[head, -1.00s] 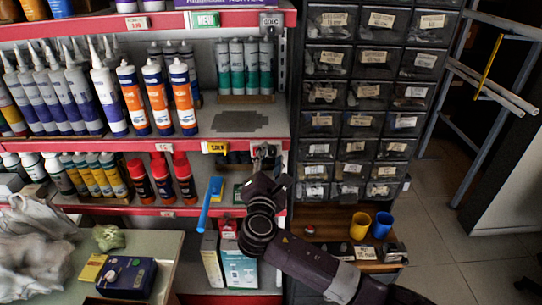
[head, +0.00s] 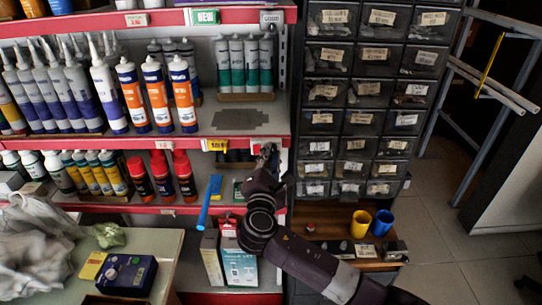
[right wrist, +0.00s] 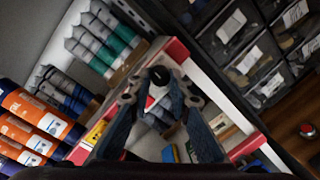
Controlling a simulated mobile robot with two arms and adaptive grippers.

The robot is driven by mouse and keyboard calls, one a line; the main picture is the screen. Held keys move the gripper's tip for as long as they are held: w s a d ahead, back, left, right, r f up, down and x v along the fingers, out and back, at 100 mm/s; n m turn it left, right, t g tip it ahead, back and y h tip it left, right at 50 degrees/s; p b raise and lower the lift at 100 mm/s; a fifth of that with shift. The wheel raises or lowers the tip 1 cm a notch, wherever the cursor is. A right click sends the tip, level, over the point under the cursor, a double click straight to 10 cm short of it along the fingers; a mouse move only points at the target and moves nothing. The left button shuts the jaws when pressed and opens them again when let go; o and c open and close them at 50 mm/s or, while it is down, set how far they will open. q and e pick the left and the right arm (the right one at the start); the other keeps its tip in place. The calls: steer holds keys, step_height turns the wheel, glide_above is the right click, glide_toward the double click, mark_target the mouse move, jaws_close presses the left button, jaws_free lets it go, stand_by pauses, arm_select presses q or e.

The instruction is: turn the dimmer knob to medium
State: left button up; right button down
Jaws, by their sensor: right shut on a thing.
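A dark blue box with a small dial knob (head: 113,273) on its top lies on the table at the lower left of the head view; it looks like the dimmer, but its setting is too small to read. My right gripper (head: 262,152) is well to the right of it, up at the shelf edge. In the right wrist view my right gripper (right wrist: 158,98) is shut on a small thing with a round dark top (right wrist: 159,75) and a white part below. I cannot tell what this thing is. My left gripper is not in view.
A yellow block (head: 93,265) and a grey cloth (head: 40,245) lie near the blue box. Shelves with tubes and red-capped bottles (head: 184,176) stand behind. A light blue bar (head: 210,202) sticks out left of my arm. Drawers (head: 340,120) stand at the right.

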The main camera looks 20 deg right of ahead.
steer(key=m+b, duration=0.1)
steer(key=m, duration=0.3)
steer(key=m+y+b, duration=0.1)
steer(key=m, duration=0.3)
steer(key=shift+g, duration=0.3)
steer(key=m+b, duration=0.1)
steer(key=m, duration=0.3)
steer(key=shift+s+d+r+y, duration=0.1)
steer(key=shift+y, duration=0.3)
steer(key=shift+m+y, duration=0.3)
steer(key=shift+m, duration=1.5)
steer(key=c, duration=1.8)
jaws_free()
steer(key=shift+r, duration=0.1)
steer(key=shift+o, duration=0.2)
steer(key=shift+r, duration=0.1)
